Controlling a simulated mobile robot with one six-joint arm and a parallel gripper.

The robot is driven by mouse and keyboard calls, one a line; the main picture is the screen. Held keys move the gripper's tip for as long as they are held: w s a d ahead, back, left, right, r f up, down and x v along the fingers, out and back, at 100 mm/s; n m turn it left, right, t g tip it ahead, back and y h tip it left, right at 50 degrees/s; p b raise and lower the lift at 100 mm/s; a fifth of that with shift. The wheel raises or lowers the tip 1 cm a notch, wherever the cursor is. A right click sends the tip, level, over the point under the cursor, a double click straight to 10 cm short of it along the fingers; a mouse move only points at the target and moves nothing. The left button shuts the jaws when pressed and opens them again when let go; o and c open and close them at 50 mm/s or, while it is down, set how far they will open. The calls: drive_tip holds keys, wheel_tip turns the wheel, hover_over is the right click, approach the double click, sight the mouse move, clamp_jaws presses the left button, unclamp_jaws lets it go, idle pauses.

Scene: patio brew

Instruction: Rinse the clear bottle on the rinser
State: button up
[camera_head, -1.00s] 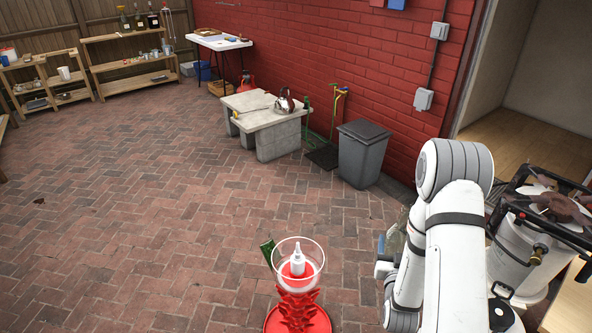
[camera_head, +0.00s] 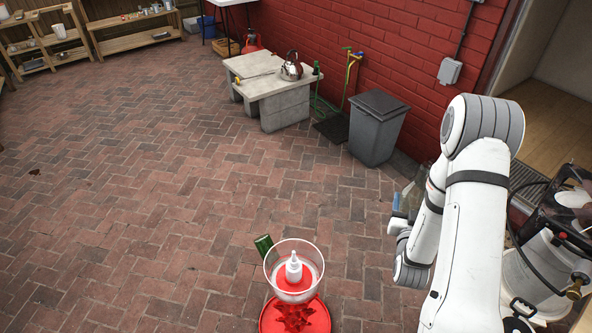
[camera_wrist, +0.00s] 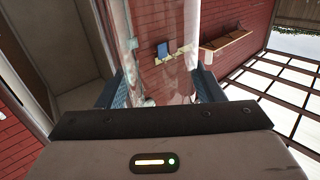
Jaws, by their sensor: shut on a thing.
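The clear bottle (camera_wrist: 166,45) shows in the wrist view between the two fingers of my gripper (camera_wrist: 163,88), which is shut on it. Its ends are out of that view. In the head view my gripper (camera_head: 402,205) and the bottle (camera_head: 413,190) are partly hidden behind my arm, right of the rinser. The rinser is a clear bowl (camera_head: 275,272) with a white nozzle (camera_head: 294,267) in its middle. It stands on top of a red bottle tree (camera_head: 292,324) low in the head view. The bottle is apart from the rinser.
A green bottle (camera_head: 264,245) juts out beside the bowl. A grey bin (camera_head: 377,128) stands by the red wall, near a stone bench (camera_head: 283,104) with a kettle (camera_head: 291,66). A burner and pot (camera_head: 545,260) stand close at right. The brick floor at left is clear.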

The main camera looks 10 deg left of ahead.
drive_tip(key=a+r+m+b, duration=0.25)
drive_tip(key=a+b, duration=0.25)
drive_tip(key=a, duration=0.6)
drive_tip(key=a+r+m+b, duration=0.1)
drive_tip(key=a+r+b, duration=0.3)
drive_tip(key=a, duration=0.7)
drive_tip(key=s+a+m+b, duration=0.3)
drive_tip(key=a+m+b, duration=0.1)
drive_tip(key=m+b, duration=1)
drive_tip(key=s+a+r+m+y+b, duration=0.1)
drive_tip(key=s+a+m+b, duration=0.2)
drive_tip(key=m+b, duration=1.1)
drive_tip(key=a+m, duration=0.1)
drive_tip(key=m, duration=0.2)
drive_tip(key=shift+s+a+r+y, duration=0.15)
drive_tip(key=shift+a+y, duration=0.15)
drive_tip(key=shift+a, duration=0.05)
